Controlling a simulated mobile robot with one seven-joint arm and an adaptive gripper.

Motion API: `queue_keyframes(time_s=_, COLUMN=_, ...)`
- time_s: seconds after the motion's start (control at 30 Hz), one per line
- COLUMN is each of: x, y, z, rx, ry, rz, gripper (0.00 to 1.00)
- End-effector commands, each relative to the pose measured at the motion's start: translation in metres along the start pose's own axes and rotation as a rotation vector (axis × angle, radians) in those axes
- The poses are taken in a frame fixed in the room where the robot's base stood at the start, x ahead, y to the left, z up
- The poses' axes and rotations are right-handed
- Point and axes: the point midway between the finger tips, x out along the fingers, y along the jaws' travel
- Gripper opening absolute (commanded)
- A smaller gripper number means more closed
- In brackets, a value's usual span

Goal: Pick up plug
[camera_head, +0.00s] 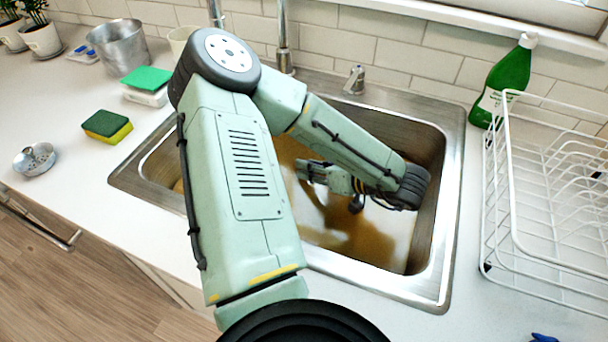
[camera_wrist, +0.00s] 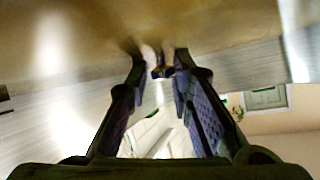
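My gripper (camera_head: 312,172) is over the sink, low above or at the brown water; in the head view my arm partly covers the sink. The wrist view shows its two dark fingers (camera_wrist: 160,62) apart, tips near the brown surface. A small dark and yellowish thing (camera_wrist: 162,72) shows between the fingertips; I cannot tell what it is or whether the fingers touch it. I cannot make out a plug in the water. A round metal strainer-like piece (camera_head: 35,159) lies on the counter at the left; I cannot tell if it is the plug.
The steel sink (camera_head: 437,279) holds brown water (camera_head: 340,235). A white dish rack (camera_head: 545,250) and green bottle (camera_head: 505,80) stand at the right. The faucet (camera_head: 284,40) rises behind my arm. Sponges (camera_head: 107,126) and a metal bucket (camera_head: 120,47) are on the left counter.

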Motion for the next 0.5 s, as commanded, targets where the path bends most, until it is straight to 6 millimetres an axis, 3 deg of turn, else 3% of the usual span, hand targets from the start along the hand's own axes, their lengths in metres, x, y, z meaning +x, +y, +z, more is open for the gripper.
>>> queue_keyframes(time_s=0.5, x=-0.0024, y=0.0077, z=0.0018, rx=-0.007, ry=-0.006, rz=0.023, gripper=0.0)
